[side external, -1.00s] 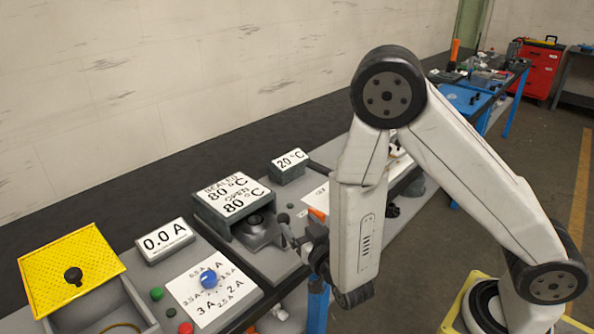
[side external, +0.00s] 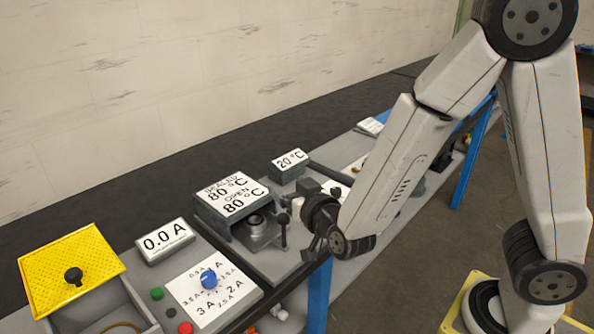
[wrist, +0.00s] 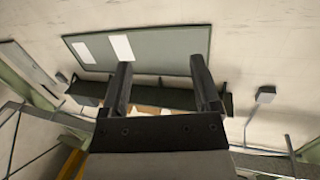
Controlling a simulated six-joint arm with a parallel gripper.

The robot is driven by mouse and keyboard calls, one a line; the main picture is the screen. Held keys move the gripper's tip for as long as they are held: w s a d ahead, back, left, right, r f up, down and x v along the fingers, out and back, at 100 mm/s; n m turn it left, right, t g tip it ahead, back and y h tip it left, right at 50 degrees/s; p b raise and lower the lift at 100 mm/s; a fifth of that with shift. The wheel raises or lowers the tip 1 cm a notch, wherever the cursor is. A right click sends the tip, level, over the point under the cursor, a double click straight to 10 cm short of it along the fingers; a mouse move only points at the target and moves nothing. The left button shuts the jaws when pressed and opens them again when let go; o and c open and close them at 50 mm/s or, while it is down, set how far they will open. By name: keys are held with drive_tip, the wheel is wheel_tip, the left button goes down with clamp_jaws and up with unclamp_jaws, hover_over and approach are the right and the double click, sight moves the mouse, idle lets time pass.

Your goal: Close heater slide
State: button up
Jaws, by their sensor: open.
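The heater (side external: 232,193) is a grey box with a white label reading "SEALED 80 °C" and "OPEN 80 °C". Its slide (side external: 266,242) sticks out of the front, with a dark round part (side external: 255,221) on it under the box's edge. An upright dark handle with a round knob (side external: 284,218) stands at the slide's outer end. My gripper (side external: 307,249) is open and empty, just right of the handle and apart from it as far as I can tell. In the wrist view my two fingers (wrist: 162,80) are spread with nothing between them; the heater is not seen there.
Left of the heater are a 0.0 A display (side external: 165,240), a dial panel with a blue knob (side external: 208,278) and a yellow perforated lid (side external: 72,268). A 20 °C display (side external: 288,163) stands behind right. The bench's front edge runs below my gripper.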

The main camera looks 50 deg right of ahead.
drive_tip(key=w+a+f+g+y, duration=0.4)
drive_tip(key=w+a+g+y, duration=0.1)
drive_tip(key=w, duration=0.2)
wheel_tip(320, 180, up, 5)
drive_tip(key=g, duration=1.1)
hover_over(283, 215)
drive_tip(key=shift+h, duration=0.3)
drive_tip(key=shift+s+f, duration=0.1)
drive_tip(key=shift+f, duration=2.4)
drive_tip(key=shift+f, duration=0.1)
drive_tip(key=shift+f, duration=3.8)
clamp_jaws()
